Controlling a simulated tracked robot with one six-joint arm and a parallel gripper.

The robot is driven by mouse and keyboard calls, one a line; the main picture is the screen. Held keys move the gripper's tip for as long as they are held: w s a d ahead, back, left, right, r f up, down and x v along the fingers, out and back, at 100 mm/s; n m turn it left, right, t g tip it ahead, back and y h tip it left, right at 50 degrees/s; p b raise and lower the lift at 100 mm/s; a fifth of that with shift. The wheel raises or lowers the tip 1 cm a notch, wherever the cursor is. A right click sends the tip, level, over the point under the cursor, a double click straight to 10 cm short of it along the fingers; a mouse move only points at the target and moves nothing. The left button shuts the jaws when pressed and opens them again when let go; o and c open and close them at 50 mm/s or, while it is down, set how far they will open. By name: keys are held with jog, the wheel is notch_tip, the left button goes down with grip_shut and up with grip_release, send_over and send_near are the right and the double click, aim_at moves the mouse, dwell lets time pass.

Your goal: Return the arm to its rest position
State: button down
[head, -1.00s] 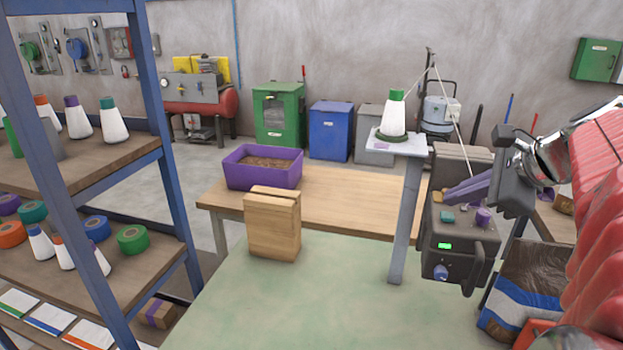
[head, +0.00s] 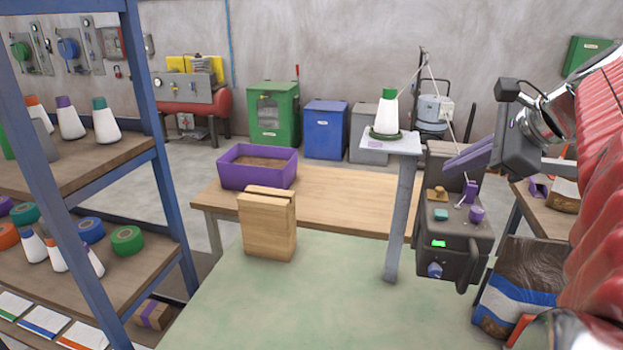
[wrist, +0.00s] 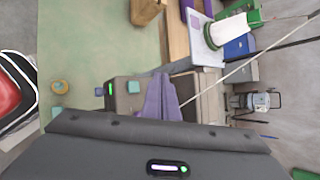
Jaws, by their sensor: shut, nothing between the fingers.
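My gripper (head: 455,162) is at the right of the head view, on my arm with its red ribbed sleeve. Its purple fingers are together with nothing between them. They are above the dark grey sewing machine head (head: 450,240), apart from it as far as I can tell. In the wrist view my gripper (wrist: 160,88) points away over the machine (wrist: 125,95), which it partly hides. The machine has a green lit display, a teal button, purple and ochre controls, and a blue knob.
A post carries a small shelf (head: 376,146) with a white thread cone (head: 386,112), left of my gripper; thread runs beside it. A wooden block (head: 268,228) stands on the pale green table (head: 300,310). A purple bin (head: 233,172) is behind it. A blue-framed rack (head: 157,130) stands left.

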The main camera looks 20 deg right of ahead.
dwell(0.3)
jog(key=a+f+n+g+y, duration=0.1)
jog(key=a+f+n, duration=0.35)
jog(key=a, duration=0.35)
jog(key=a+f+n+g, duration=0.1)
jog(key=a+f+n, duration=0.2)
jog(key=a+n, duration=0.35)
jog(key=a+f+n+g+y, duration=0.1)
jog(key=a+f+n, duration=0.2)
jog(key=a, duration=0.7)
jog(key=s+a+f+n+h, duration=0.3)
jog(key=s+f+n, duration=0.6)
jog(key=f+n, duration=0.2)
jog(key=shift+a+f+n+g, duration=0.25)
jog(key=shift+f+n+g, duration=0.05)
jog(key=shift+f, duration=0.1)
